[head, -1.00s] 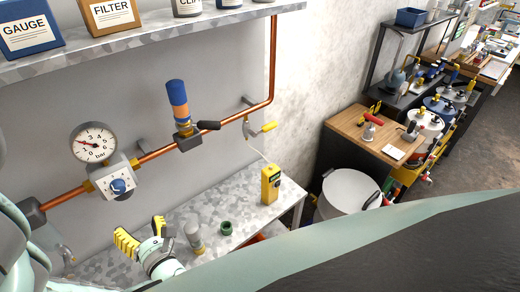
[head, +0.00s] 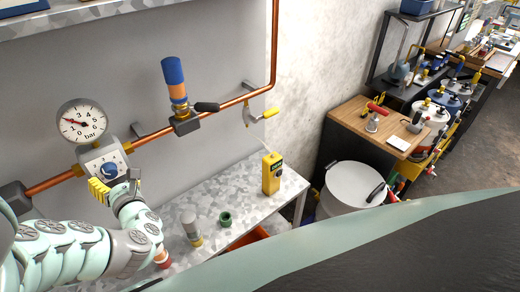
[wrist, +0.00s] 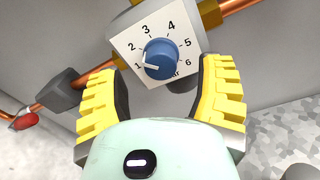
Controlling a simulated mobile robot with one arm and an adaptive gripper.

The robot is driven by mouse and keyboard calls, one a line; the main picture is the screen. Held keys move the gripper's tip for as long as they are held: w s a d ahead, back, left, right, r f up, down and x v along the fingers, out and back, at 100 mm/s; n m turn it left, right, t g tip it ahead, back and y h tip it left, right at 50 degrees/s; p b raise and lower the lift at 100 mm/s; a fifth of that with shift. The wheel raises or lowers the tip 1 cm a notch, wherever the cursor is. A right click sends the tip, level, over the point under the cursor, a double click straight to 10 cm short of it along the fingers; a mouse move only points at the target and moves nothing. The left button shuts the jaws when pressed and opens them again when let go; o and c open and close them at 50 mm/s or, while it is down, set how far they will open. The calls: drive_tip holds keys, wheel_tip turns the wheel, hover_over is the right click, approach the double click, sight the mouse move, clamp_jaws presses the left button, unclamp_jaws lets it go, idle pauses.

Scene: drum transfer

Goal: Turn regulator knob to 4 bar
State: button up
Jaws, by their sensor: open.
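The regulator (head: 100,160) is a grey box on the copper pipe, its white dial face numbered 1 to 6. Its blue knob (wrist: 161,59) has a white pointer directed at about 1; the knob also shows in the head view (head: 110,169). My gripper (head: 117,185) is open just in front of the regulator. In the wrist view its yellow ribbed fingers (wrist: 160,70) spread left and right of the knob, with gaps on both sides. The round gauge (head: 82,120) above has a red needle pointing left; its exact reading is too small to tell.
The metal bench (head: 240,208) below holds a yellow device (head: 271,173), a green ring (head: 225,219) and a small grey-topped part (head: 190,225).

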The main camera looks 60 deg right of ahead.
sight(112, 174)
drive_tip(key=shift+w+d+r, duration=0.1)
drive_tip(key=shift+w+d, duration=0.15)
drive_tip(key=shift+w, duration=0.3)
drive_tip(key=shift+p+x, duration=0.45)
drive_tip(key=shift+x, duration=0.55)
clamp_jaws()
